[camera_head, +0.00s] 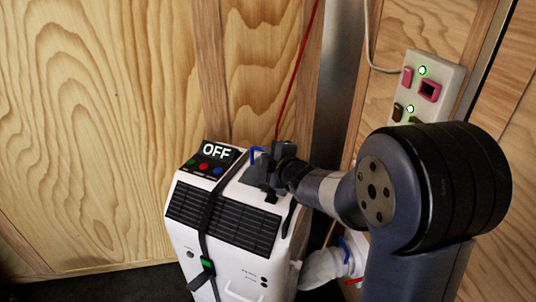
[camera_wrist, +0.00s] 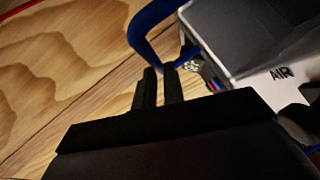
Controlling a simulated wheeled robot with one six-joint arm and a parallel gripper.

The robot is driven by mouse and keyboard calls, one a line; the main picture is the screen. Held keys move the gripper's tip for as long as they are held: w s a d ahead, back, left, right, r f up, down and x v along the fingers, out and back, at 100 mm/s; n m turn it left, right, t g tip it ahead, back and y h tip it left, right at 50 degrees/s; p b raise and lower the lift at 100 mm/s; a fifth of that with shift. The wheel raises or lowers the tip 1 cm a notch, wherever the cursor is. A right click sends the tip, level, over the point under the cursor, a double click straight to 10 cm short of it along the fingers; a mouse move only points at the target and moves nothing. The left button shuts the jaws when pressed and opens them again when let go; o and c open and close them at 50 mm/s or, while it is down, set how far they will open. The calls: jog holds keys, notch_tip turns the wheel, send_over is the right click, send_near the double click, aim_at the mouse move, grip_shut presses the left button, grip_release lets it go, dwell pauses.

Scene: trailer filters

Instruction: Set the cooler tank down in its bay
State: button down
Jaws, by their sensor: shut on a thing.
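The white cooler (camera_head: 237,226) stands upright against the wooden wall, with dark louvres on its front and an "OFF" panel on top. My gripper (camera_head: 268,163) is over the top of the cooler's right side, and my wrist hides part of that side. In the wrist view my gripper (camera_wrist: 160,72) is shut on a blue loop handle (camera_wrist: 141,37), taken to be the cooler tank's. A white-edged grey box (camera_wrist: 284,72) marked "AIR" is right of the fingertips. I cannot make out the tank's body or whether it rests in its bay.
A socket plate (camera_head: 449,74) with pink switches and green lights is on the wall at the right. A red cord (camera_head: 296,77) runs down behind my gripper. A black strap (camera_head: 204,226) crosses the cooler's front. A white bundle (camera_head: 323,268) lies at the cooler's right.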

jog(key=shift+f+b, duration=1.05)
jog(key=c, duration=1.4)
grip_release()
jog(key=shift+c, duration=0.2)
jog(key=shift+f, duration=0.1)
notch_tip(320, 180, up, 10)
jog(key=p, duration=0.5)
jog(key=shift+r, duration=0.2)
jog(key=shift+c, duration=0.4)
